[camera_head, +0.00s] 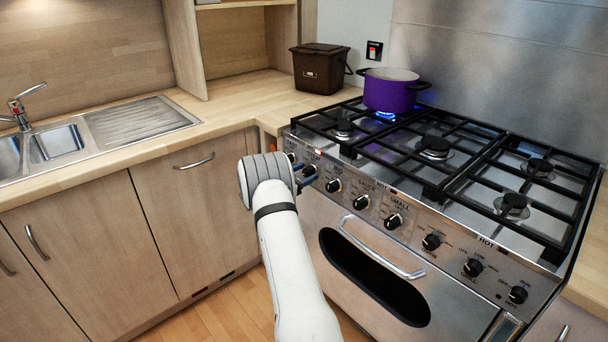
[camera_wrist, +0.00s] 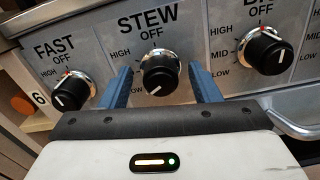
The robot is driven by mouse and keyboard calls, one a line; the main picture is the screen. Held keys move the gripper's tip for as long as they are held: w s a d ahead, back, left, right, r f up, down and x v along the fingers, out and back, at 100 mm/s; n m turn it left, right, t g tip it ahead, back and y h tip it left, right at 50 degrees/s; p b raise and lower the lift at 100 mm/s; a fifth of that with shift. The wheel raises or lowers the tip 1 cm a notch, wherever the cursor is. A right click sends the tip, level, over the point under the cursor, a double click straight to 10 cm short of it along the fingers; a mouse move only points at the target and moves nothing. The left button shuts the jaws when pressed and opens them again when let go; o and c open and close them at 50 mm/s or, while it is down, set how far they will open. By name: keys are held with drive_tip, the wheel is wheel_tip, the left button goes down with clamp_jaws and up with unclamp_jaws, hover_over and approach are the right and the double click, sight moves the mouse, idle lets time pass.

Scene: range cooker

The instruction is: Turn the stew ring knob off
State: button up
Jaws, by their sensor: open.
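The stew knob (camera_wrist: 160,73) is a black knob with a chrome collar under the words STEW and OFF. Its white pointer line points down and to the left, away from the OFF mark above it. My gripper (camera_wrist: 160,85) is open, with one blue finger on each side of the knob. Contact between the fingers and the knob cannot be made out. In the head view my gripper (camera_head: 307,177) is at the left end of the cooker's front panel and largely covers the stew knob there. A blue flame (camera_head: 386,116) burns under the purple pot (camera_head: 391,91).
The fast knob (camera_wrist: 70,91) is close to the left finger, and another knob (camera_wrist: 268,51) is to the right. An oven handle (camera_head: 375,249) projects below the panel. A wooden cupboard corner is left of the cooker. A brown bin (camera_head: 319,69) stands on the worktop.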

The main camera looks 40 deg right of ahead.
drive_tip(key=shift+c, duration=0.5)
drive_tip(key=c, duration=0.9)
